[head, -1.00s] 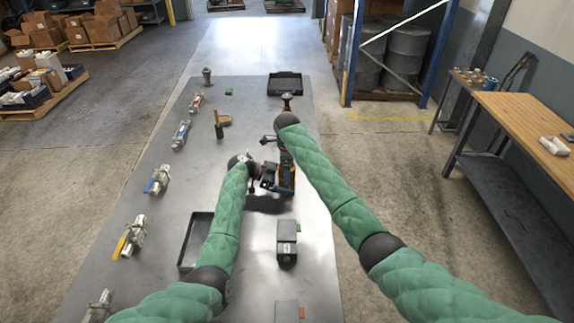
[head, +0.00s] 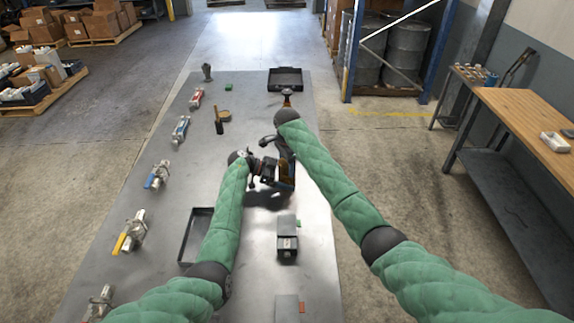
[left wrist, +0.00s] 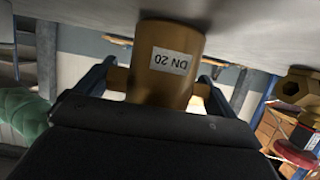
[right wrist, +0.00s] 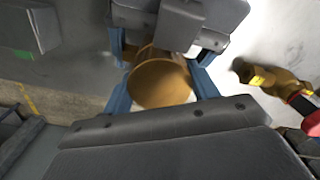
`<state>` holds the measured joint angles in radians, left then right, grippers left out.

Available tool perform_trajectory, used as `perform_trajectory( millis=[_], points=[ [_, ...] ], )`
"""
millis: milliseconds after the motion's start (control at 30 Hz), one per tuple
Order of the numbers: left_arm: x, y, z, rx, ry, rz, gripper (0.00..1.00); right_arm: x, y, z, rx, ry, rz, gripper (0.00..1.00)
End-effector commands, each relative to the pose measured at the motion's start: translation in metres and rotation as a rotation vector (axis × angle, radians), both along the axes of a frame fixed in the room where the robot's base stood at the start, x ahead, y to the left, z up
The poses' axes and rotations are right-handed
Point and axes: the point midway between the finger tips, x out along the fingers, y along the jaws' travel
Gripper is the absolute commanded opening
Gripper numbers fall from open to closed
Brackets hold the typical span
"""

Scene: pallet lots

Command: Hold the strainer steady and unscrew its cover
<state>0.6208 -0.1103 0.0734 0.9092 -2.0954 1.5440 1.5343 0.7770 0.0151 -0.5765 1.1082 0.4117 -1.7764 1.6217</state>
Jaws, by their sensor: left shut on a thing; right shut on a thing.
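The strainer is brass, and my grippers and arms mostly hide it in the head view. In the left wrist view, a brass cylinder (left wrist: 180,40) of the strainer, with a white "DN 20" label, sits between the blue fingers of my left gripper (left wrist: 160,88), which is shut on it. In the right wrist view, a round brass end (right wrist: 160,84) lies between the blue fingers of my right gripper (right wrist: 162,90), which is shut on it; I take this for the cover. The grippers are close together above the table. I cannot tell how far the cover is unscrewed.
The grey table (head: 165,235) carries several valves along its left side. An open black tray (head: 196,238) is near my left arm, and a grey box (head: 288,243) stands right of it. Another black tray (head: 287,80) is at the far end. A wooden bench (head: 530,125) stands right.

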Motion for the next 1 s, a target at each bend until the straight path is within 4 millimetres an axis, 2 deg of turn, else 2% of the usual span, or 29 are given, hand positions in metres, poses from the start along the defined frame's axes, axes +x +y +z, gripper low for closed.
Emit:
perform_trajectory(
  millis=[200,467,500,600,867,1000],
  points=[
    [-0.0003,-0.0007,0.0003,-0.001,-0.001,-0.001,0.31,0.0009,-0.0006,0.0008,0.0,-0.001,0.129,0.32],
    [-0.0004,-0.0006,0.0002,-0.001,0.0,-0.002,0.31,0.0009,-0.0008,0.0009,0.0,-0.002,0.132,0.32],
    [-0.0004,-0.0006,0.0002,-0.001,0.0,-0.002,0.31,0.001,-0.0009,0.0009,0.0,-0.002,0.132,0.63],
    [-0.0004,-0.0006,0.0002,-0.001,0.0,-0.002,0.31,0.0009,-0.0008,0.0009,0.0,-0.001,0.132,0.81],
    [-0.0003,-0.0006,0.0001,-0.001,0.0,-0.001,0.31,0.0005,-0.0004,0.0007,0.001,-0.001,0.131,0.81],
    [-0.0003,-0.0005,0.0001,0.0,0.0,-0.001,0.31,0.0008,0.0,0.0067,0.001,-0.002,0.131,0.81]
  ],
)
